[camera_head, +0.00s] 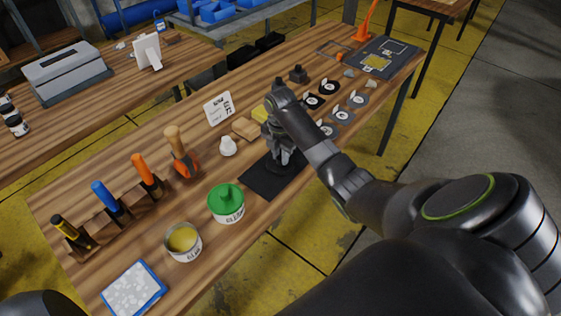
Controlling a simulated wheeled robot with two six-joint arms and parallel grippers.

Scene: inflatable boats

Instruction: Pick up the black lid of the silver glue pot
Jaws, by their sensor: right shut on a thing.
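The silver glue pot (184,248) stands open at the front of the wooden table, with yellow glue showing inside. My right gripper (282,163) points down over a black mat (263,183), right of the pots. It is shut on a small dark thing, which looks like the black lid (279,169). The lid is mostly hidden by the gripper and hard to tell from the dark mat; I cannot tell whether it touches the mat. My left gripper is out of view.
A green-lidded pot (227,208) stands between the silver pot and the mat. A white jar (228,147), a wooden-handled tool (179,150) and a card (219,107) are behind. Black discs (341,116) lie farther right. A blue-edged tray (134,290) is at front left.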

